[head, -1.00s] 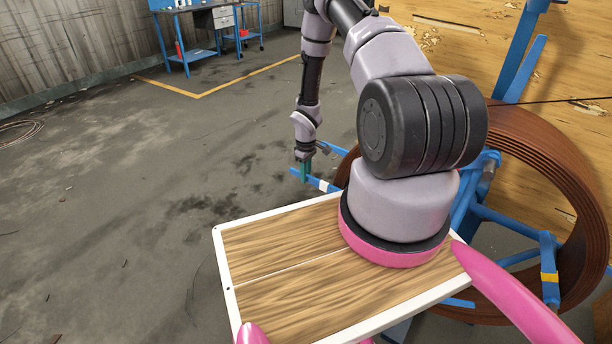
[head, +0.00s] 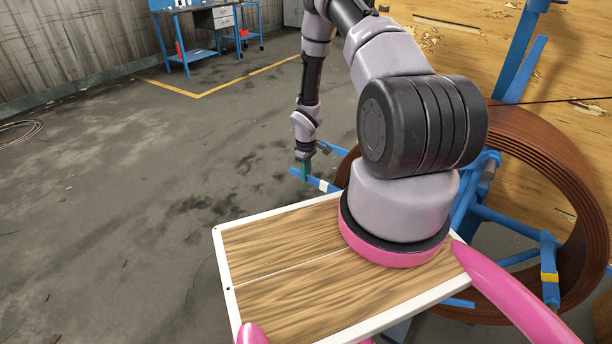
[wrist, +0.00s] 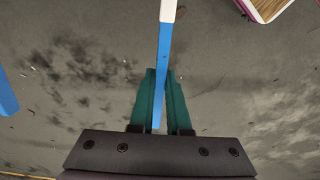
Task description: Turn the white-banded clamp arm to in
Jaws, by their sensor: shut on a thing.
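The white-banded clamp arm (head: 310,180) is a blue bar that sticks out to the left of the coil stand. Its white band (head: 323,186) shows just right of my gripper (head: 304,171). In the wrist view the blue bar (wrist: 163,55) runs between the two green fingers of my gripper (wrist: 160,90), with the white band (wrist: 168,10) at the top edge. My gripper is shut on the blue bar near its free end. My own arm and base hide the bar's inner end.
A brown pipe coil (head: 590,190) sits on the blue stand at the right. A yellow-banded blue arm (head: 549,270) is at its lower right. Wooden boards (head: 480,50) stand behind. The floor at left is open, with a blue workbench (head: 190,45) far back.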

